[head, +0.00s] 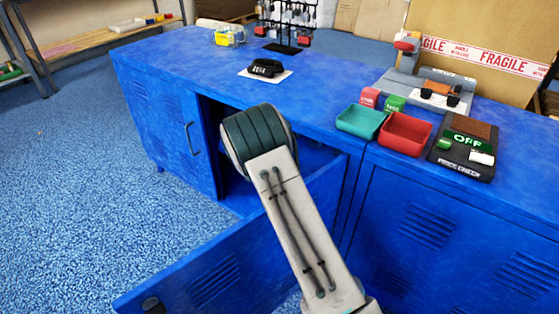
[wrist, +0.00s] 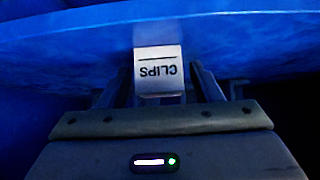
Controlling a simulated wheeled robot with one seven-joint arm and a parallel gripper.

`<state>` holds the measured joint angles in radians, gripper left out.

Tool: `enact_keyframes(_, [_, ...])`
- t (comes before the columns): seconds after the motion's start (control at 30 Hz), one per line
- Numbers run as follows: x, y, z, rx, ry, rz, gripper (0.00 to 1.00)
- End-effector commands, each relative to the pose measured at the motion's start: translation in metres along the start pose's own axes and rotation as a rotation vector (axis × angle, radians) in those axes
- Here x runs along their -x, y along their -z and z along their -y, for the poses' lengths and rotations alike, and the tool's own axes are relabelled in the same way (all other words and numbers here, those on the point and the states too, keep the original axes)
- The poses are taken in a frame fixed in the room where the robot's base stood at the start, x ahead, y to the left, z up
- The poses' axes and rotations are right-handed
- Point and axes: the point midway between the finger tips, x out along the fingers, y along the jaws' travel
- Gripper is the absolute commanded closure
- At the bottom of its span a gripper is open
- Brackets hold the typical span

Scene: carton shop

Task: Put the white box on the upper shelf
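The white box (wrist: 158,78) shows in the wrist view, with the word CLIPS on it upside down in the picture. A blue shelf board (wrist: 240,38) with a pale front edge runs across the wrist view behind the box. In the head view the blue cabinet (head: 205,150) stands open and my arm reaches into it. My gripper and the box are hidden there behind my arm.
The open cabinet door (head: 220,275) sticks out at the lower left of my arm. Blue floor (head: 70,190) is clear at left.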

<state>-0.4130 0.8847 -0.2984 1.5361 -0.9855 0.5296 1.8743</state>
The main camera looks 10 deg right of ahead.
Motion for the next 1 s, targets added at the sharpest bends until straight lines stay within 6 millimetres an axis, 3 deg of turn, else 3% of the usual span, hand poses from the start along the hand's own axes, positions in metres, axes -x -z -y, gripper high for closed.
enact_keyframes(0.4, [0.004, 0.004, 0.0, -0.001, 0.0, 0.0, 0.4])
enact_keyframes(0.8, [0.088, 0.004, 0.001, 0.001, 0.003, -0.001, 0.4])
enact_keyframes(1.0, [0.115, 0.003, 0.0, 0.0, 0.0, 0.0, 0.4])
